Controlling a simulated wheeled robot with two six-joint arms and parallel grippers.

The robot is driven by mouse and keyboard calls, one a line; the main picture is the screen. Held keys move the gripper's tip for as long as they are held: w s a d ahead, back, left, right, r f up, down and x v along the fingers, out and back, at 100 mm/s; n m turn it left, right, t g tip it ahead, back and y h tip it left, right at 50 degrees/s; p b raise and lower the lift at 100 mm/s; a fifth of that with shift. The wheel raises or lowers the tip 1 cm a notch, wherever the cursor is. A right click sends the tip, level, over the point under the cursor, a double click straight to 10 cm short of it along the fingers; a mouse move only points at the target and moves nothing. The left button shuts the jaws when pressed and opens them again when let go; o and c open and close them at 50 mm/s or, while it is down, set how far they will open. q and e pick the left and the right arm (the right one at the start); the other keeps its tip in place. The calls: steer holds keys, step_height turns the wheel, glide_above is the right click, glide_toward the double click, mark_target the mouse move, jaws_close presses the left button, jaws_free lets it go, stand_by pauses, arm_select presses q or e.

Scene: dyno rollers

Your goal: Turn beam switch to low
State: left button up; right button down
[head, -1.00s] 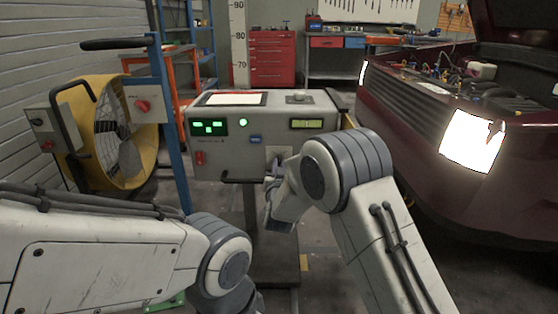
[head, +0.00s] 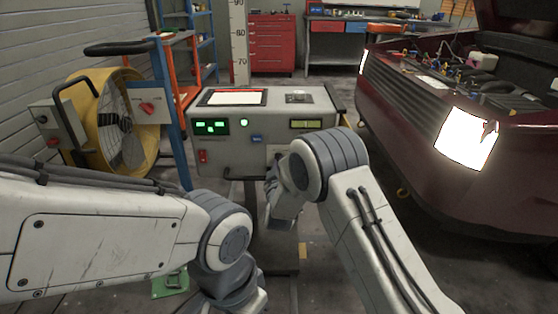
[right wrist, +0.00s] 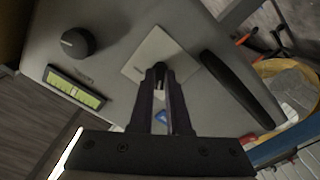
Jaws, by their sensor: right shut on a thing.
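The grey beam-tester box (head: 228,151) stands in the middle of the head view. In the right wrist view, a pale plate (right wrist: 147,47) is on its front face, with a small dark switch (right wrist: 161,71) on it. My right gripper (right wrist: 161,75) is at this plate, its fingers close together around the switch, shut on it. The fingertips hide most of the switch, so its setting cannot be read. In the head view my right gripper (head: 272,192) is at the box's front, partly behind my arm. My left arm enters from the left; its gripper is not in view.
Near the switch are a round black knob (right wrist: 78,42), a lit green display (right wrist: 75,88), a blue button (right wrist: 161,121) and a black handle (right wrist: 240,87). A dark red car (head: 430,105) stands right.

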steer(key=shift+f+n, duration=0.1)
steer(key=shift+n, duration=0.4)
steer(key=c, duration=0.9)
jaws_free()
steer(key=shift+s, duration=0.1)
steer(key=s+p, duration=0.2)
steer(key=s, duration=0.8)
steer(key=shift+s, duration=0.2)
